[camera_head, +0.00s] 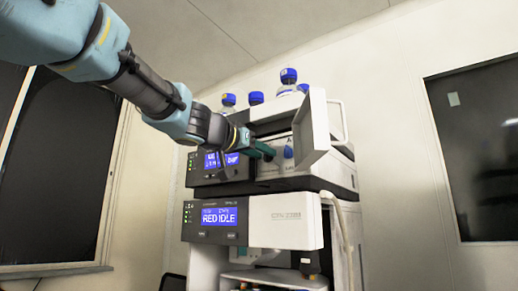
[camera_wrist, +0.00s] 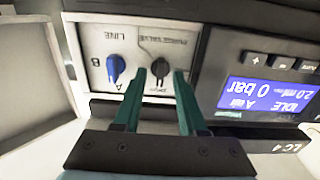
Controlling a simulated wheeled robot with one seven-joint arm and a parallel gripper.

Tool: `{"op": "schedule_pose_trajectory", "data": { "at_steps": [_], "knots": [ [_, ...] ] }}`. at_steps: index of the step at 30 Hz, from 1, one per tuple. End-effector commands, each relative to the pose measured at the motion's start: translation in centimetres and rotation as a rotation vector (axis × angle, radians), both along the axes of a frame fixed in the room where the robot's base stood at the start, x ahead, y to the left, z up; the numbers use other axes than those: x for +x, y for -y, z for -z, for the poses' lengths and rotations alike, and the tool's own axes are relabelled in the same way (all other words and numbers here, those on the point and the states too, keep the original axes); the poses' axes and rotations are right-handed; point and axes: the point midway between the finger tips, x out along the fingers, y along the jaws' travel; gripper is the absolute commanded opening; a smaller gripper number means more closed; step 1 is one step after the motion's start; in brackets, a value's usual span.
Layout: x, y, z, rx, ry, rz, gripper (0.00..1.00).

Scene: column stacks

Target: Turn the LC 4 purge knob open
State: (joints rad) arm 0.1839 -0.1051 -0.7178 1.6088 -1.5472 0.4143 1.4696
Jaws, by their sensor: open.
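The purge valve knob (camera_wrist: 160,67) is small and black, on a light panel under upside-down "PURGE VALVE" lettering in the wrist view. My gripper (camera_wrist: 159,73) is open, its teal fingertips on either side of the knob; I cannot tell whether they touch it. The LC 4 label (camera_wrist: 289,147) is beside the module's display (camera_wrist: 268,95), which reads 0 bar and IDLE. In the head view my gripper (camera_head: 268,152) reaches the upper module's front panel and hides the black knob.
A blue A/B line knob (camera_wrist: 116,69) sits close beside the purge knob; it also shows in the head view (camera_head: 288,152). An open front door (camera_head: 317,122) juts out right of my gripper. Blue-capped bottles (camera_head: 288,78) stand on top. A lower module (camera_head: 283,220) is beneath.

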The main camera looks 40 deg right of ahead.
Motion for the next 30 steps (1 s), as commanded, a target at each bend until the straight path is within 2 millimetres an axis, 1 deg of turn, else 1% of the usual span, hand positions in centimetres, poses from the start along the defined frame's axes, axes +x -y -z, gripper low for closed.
{"op": "schedule_pose_trajectory", "data": {
  "at_steps": [7, 18, 30],
  "knots": [
    [0.05, 0.06, 0.06, 0.0, 0.0, -0.001, 0.41],
    [0.04, 0.04, 0.06, 0.0, 0.0, -0.001, 0.0],
    [0.06, 0.03, 0.05, 0.0, 0.0, -0.001, 0.0]
  ]
}}
